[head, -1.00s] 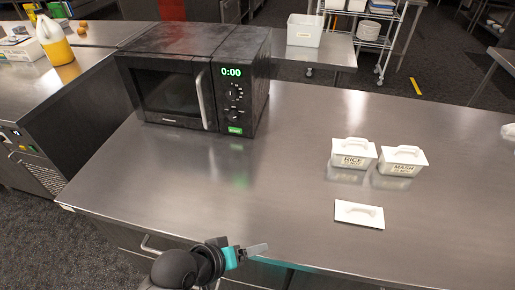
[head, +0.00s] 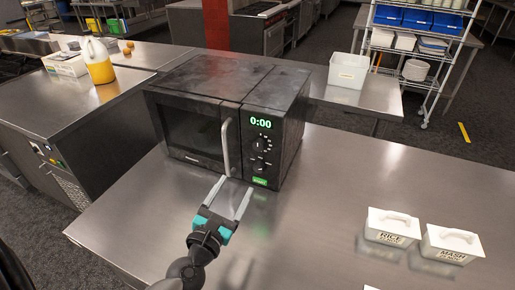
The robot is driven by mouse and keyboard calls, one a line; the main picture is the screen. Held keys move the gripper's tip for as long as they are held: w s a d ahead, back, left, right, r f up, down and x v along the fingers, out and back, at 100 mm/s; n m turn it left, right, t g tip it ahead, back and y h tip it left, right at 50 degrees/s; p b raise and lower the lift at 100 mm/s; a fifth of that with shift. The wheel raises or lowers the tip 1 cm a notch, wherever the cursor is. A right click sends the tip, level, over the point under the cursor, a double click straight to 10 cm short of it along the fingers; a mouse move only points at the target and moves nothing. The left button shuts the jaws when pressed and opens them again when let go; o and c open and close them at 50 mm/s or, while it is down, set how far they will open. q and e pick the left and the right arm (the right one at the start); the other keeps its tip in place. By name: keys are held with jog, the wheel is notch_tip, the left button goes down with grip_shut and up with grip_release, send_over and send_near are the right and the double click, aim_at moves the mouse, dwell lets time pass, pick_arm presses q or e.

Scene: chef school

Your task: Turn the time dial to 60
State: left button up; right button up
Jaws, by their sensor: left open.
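A black microwave (head: 230,122) stands on the steel counter with its door shut. Its display (head: 260,122) reads 0:00 in green. Two dark dials sit below the display, an upper dial (head: 258,143) and a lower dial (head: 257,164); the frame is too small to tell which is the time dial. A green button (head: 260,181) is at the panel's bottom. My left gripper (head: 229,184) is open and empty, its fingers pointing toward the microwave below the door handle (head: 226,147), left of and lower than the dials. My right gripper is out of view.
Two white lidded containers, marked RICE (head: 391,227) and MASH (head: 451,243), stand at the right of the counter (head: 335,185). A white bin (head: 348,70) and a yellow jug (head: 98,62) stand on other counters.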

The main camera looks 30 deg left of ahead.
aim_at(257, 148)
pick_arm(q)
jog(key=w, duration=0.5)
jog(key=w+a, duration=0.1)
jog(key=w, duration=0.8)
jog(key=shift+w+a+p, duration=0.25)
jog(key=shift+w+p, duration=0.1)
grip_shut()
